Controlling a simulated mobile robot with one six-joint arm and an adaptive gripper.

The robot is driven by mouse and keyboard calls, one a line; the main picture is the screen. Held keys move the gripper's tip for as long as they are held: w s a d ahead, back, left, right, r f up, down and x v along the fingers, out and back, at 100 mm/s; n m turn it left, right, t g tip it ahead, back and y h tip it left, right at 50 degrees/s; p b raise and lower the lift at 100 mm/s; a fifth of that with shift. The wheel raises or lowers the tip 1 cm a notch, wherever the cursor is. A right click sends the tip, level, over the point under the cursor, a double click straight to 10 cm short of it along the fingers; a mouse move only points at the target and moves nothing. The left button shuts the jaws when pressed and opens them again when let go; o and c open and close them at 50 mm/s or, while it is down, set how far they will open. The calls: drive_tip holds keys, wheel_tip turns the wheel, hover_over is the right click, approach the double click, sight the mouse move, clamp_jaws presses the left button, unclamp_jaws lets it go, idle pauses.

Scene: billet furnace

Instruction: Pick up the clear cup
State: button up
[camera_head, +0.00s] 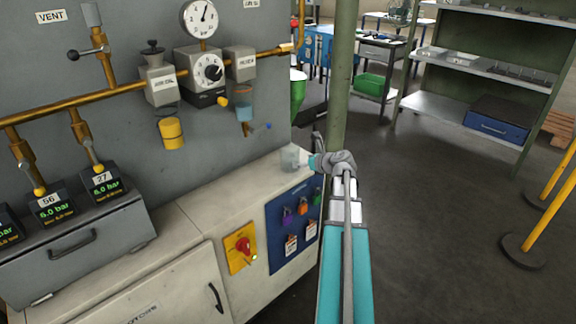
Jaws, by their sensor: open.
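The clear cup (290,158) stands upright on the top of the pale cabinet (215,200), close to its right end and the grey back panel. It looks greyish and see-through. My gripper (316,150) is just to the right of the cup, at the cabinet's right edge, and is open. One finger shows upright and the lower part is near the cup's right side. I cannot tell whether a finger touches the cup. The cup is not held. My arm reaches up from the bottom of the picture.
Gauges, valves and brass pipes (120,98) line the panel above the cabinet. A grey box with digital displays (75,240) sits at the left. A green post (343,70) rises just behind my gripper. Shelves (485,70) and yellow posts (550,190) stand right. The floor between is clear.

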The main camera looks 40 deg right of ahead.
sight(290, 159)
drive_tip(key=shift+x, duration=0.9)
drive_tip(key=shift+b+x, duration=1.05)
drive_tip(key=shift+x, duration=1.5)
drive_tip(key=shift+w+r, duration=0.1)
drive_tip(key=shift+r, duration=0.05)
drive_tip(key=c, duration=0.8)
